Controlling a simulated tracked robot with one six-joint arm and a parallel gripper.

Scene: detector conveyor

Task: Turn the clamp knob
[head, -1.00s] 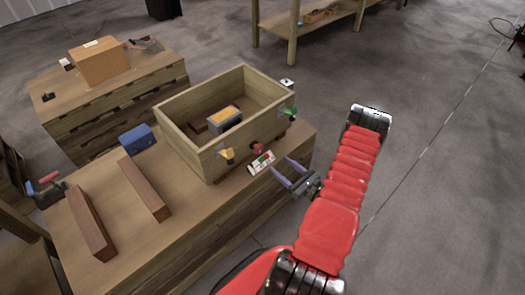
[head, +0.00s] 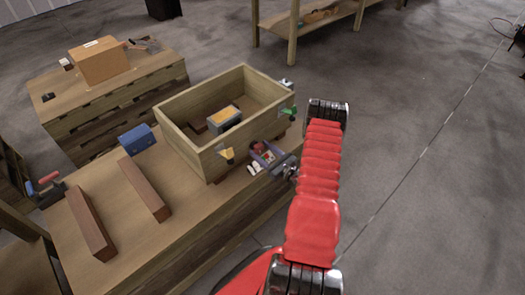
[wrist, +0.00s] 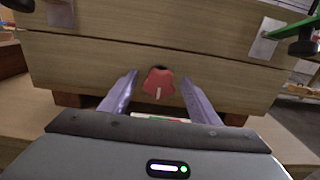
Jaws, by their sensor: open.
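The clamp knob (wrist: 159,82) is a red, lobed knob with a pale upright mark, on the front wall of a wooden box (head: 203,157). My gripper (wrist: 158,76) is open in front of this wall. In the wrist view its two purple fingers stand to the left and right of the knob, with gaps on both sides. I cannot tell whether the fingertips touch the wall. In the head view (head: 264,151) the fingers partly cover the knob area.
A yellow clamp (head: 228,154) and a green clamp (head: 289,112) flank the knob on the box. A grey block with yellow top (head: 226,117) lies inside. Two brown bars (head: 143,190) and a blue box (head: 136,139) are on the left bench. Floor to the right is clear.

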